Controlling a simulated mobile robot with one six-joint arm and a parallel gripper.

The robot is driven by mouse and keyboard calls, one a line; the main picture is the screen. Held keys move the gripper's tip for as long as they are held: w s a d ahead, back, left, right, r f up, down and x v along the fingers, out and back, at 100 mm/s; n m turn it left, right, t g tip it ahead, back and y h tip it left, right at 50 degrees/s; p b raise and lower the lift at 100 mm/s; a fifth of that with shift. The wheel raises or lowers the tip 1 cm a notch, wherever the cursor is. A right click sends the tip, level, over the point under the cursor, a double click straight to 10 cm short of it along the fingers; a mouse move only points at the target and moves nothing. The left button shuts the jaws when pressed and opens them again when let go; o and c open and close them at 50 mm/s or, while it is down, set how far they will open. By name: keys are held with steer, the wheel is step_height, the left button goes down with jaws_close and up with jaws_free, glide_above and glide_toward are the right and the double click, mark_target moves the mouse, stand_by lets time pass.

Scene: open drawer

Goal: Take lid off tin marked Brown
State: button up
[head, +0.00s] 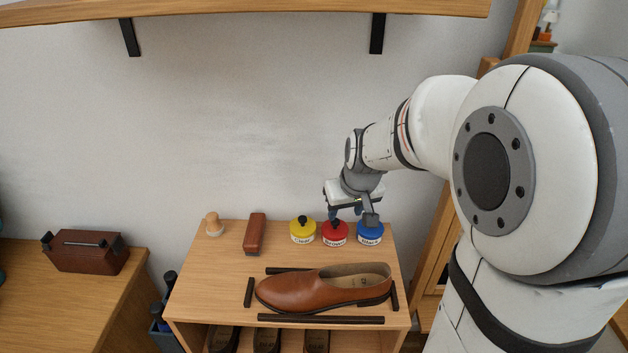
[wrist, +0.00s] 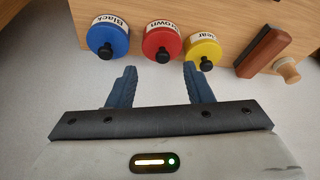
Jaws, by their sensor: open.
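The red tin marked Brown (head: 335,236) stands in the middle of a row of three tins at the back of the wooden cabinet top. Its lid with a black knob is on; the knob (wrist: 162,56) shows in the wrist view. The yellow tin marked Clear (head: 302,232) is on its left and the blue tin marked Black (head: 370,233) on its right in the head view. My gripper (wrist: 161,83) is open and empty. In the wrist view its fingertips point toward the red tin, a little short of its knob. In the head view the gripper partly overlaps the tins.
A brown shoe (head: 320,290) lies between dark bars at the front of the cabinet top (head: 205,283). A brown block (head: 255,233) and a wooden knob-shaped piece (head: 214,224) stand left of the tins. A shelf (head: 250,12) hangs above.

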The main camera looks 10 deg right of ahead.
mark_target(336, 222)
steer(key=w+f, duration=0.2)
steer(key=w, duration=0.1)
steer(key=shift+w+f+b, duration=0.1)
steer(key=shift+f+b, duration=0.1)
steer(key=shift+b, duration=0.2)
steer(key=x, duration=0.1)
steer(key=b+x, duration=0.1)
steer(key=x, duration=0.1)
steer(key=b+x, duration=0.1)
steer(key=x, duration=0.1)
steer(key=shift+a, duration=0.25)
jaws_close()
